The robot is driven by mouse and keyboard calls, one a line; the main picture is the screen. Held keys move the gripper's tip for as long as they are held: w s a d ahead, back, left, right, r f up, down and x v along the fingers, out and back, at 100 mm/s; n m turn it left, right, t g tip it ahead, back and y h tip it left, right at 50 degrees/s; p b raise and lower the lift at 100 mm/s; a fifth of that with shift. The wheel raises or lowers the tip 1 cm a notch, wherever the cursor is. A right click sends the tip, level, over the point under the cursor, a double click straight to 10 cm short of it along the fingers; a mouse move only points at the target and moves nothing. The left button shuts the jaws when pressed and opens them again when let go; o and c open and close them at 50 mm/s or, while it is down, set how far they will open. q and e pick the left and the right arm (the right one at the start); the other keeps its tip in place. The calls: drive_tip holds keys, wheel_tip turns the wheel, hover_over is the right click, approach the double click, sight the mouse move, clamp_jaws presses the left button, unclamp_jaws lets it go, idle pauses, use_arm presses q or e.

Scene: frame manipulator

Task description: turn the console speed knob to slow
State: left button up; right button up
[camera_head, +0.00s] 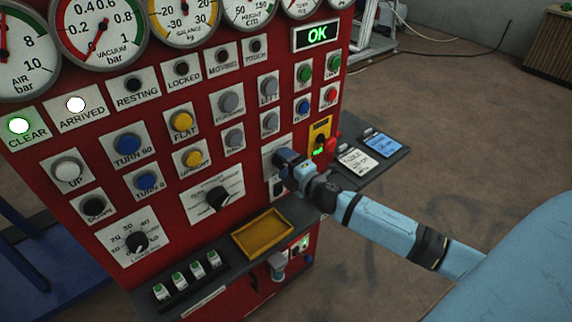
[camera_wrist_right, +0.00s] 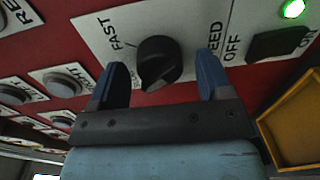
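The speed knob (camera_wrist_right: 160,62) is a round black knob on a white plate, seen in the right wrist view. "FAST" is printed at its upper left and part of "SPEED" at its right. I cannot tell its exact setting. My right gripper (camera_wrist_right: 157,82) is open, with one blue finger on each side of the knob and visible gaps to it. In the head view my right gripper (camera_head: 281,158) is at the red console (camera_head: 245,150) and hides the knob. My left gripper is not in view.
A black rocker switch (camera_wrist_right: 283,42) marked OFF and ON lies right of the knob, near a green lamp (camera_wrist_right: 292,8). Several buttons surround the gripper. A yellow tray (camera_head: 263,235) sits on the ledge below. A side shelf (camera_head: 392,152) with cards juts out at right.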

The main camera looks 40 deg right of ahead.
drive_tip(key=s+d+b, duration=0.1)
drive_tip(key=s+b, duration=0.1)
drive_tip(key=s, duration=1.1)
drive_tip(key=shift+s+d+r, duration=0.15)
drive_tip(key=shift+s+r, duration=0.15)
drive_tip(key=shift+s, duration=0.1)
drive_tip(key=s+a+f+m+g+p, duration=0.3)
drive_tip(key=s+a+f+m, duration=0.3)
drive_tip(key=a+m, duration=0.2)
drive_tip(key=s+a+f+m+g+y+p, duration=0.1)
drive_tip(key=s+a+f+m+g+p, duration=0.2)
drive_tip(key=s+a+f+m, duration=0.3)
drive_tip(key=s+a+m+p, duration=0.1)
drive_tip(key=a+m, duration=0.1)
drive_tip(key=a, duration=0.2)
drive_tip(key=shift+a+g+y+p, duration=0.15)
drive_tip(key=shift+g+y+p, duration=0.15)
